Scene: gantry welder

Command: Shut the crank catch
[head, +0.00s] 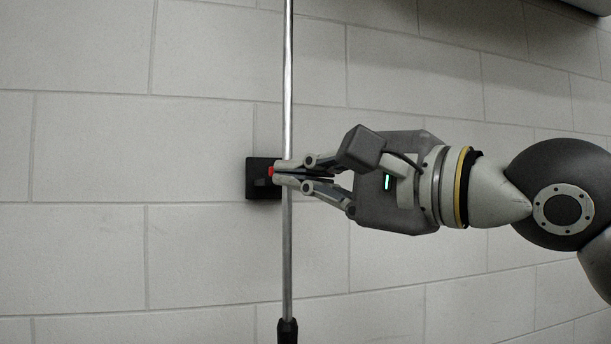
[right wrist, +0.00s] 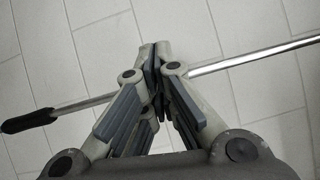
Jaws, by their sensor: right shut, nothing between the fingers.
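The crank is a thin silver rod (head: 288,90) running upright in the head view, with a black grip (head: 287,331) at its lower end. The catch is a small black block (head: 257,188) on the block wall, with a red part (head: 270,170) at its right. My right gripper (head: 278,174) is shut, its tips at the red part and overlapping the rod in the picture. In the right wrist view, the closed fingertips (right wrist: 157,52) cover the middle of the rod (right wrist: 255,54); the black grip (right wrist: 28,121) is at left. The catch is hidden there. My left gripper is not in view.
A pale block wall (head: 90,150) fills the background, bare to the left of the catch. A dark-edged grey object (head: 590,6) shows at the top right corner. The space around the rod looks free.

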